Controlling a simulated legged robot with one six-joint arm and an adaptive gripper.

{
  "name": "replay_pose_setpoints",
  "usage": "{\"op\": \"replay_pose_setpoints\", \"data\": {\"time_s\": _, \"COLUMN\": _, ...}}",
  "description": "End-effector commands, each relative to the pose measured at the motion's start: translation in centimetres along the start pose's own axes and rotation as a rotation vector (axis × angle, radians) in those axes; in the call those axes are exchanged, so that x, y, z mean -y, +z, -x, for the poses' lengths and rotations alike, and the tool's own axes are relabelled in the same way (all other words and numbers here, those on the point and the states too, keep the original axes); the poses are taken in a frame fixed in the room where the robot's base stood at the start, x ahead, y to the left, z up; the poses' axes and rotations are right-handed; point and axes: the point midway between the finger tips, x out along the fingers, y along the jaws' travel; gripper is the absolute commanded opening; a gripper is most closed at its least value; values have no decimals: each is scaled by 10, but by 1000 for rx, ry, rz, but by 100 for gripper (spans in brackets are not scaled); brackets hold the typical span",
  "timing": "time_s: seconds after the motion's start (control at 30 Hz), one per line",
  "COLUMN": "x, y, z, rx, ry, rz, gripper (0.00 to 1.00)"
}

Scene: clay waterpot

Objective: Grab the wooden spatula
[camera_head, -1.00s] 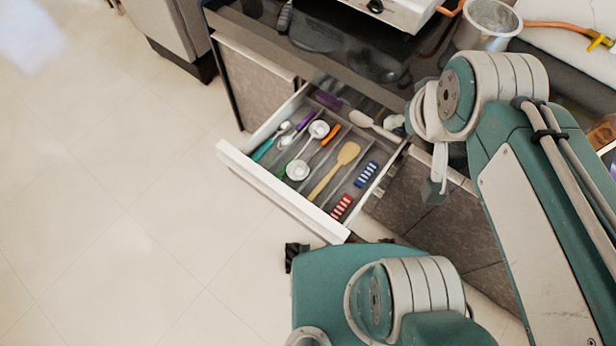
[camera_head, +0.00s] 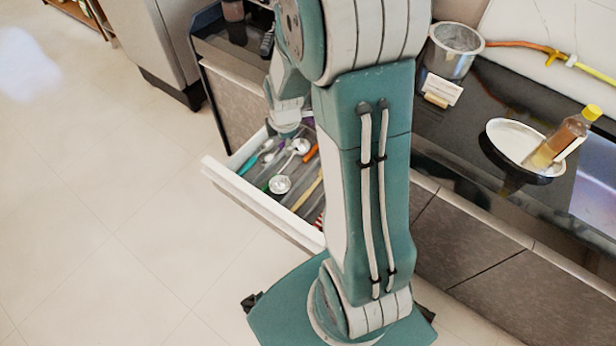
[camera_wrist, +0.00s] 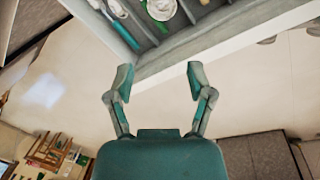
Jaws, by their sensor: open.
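The wooden spatula (camera_head: 308,191) lies in a compartment of the open drawer (camera_head: 262,212) in the head view. Only part of its pale handle shows; my arm hides the rest. My gripper (camera_wrist: 159,78) is open and empty in the wrist view, its two fingers spread apart. The drawer's white edge (camera_wrist: 180,60) crosses the wrist view just beyond the fingertips. I cannot make out the spatula in the wrist view. In the head view my arm's far end hangs over the back of the drawer, and the fingers are hidden.
A white ladle (camera_head: 280,184), a teal-handled utensil (camera_head: 250,163) and an orange-handled one (camera_head: 311,153) share the drawer. A metal pot (camera_head: 452,52), a plate (camera_head: 515,143) and a bottle (camera_head: 566,138) stand on the dark counter (camera_head: 465,120). The floor at left is clear.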

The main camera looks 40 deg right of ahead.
Motion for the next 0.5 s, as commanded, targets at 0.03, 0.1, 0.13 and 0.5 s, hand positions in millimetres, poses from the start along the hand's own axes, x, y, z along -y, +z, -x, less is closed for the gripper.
{"op": "replay_pose_setpoints", "data": {"time_s": 0.03, "x": 2, "y": 8, "z": -23, "rx": 0, "ry": -28, "rz": 59, "gripper": 69}}
{"op": "replay_pose_setpoints", "data": {"time_s": 0.1, "x": 4, "y": 16, "z": -51, "rx": -3, "ry": -54, "rz": 158, "gripper": 69}}
{"op": "replay_pose_setpoints", "data": {"time_s": 0.13, "x": 6, "y": 20, "z": -63, "rx": -5, "ry": -66, "rz": 202, "gripper": 69}}
{"op": "replay_pose_setpoints", "data": {"time_s": 0.5, "x": 36, "y": 40, "z": -162, "rx": -38, "ry": -150, "rz": 582, "gripper": 69}}
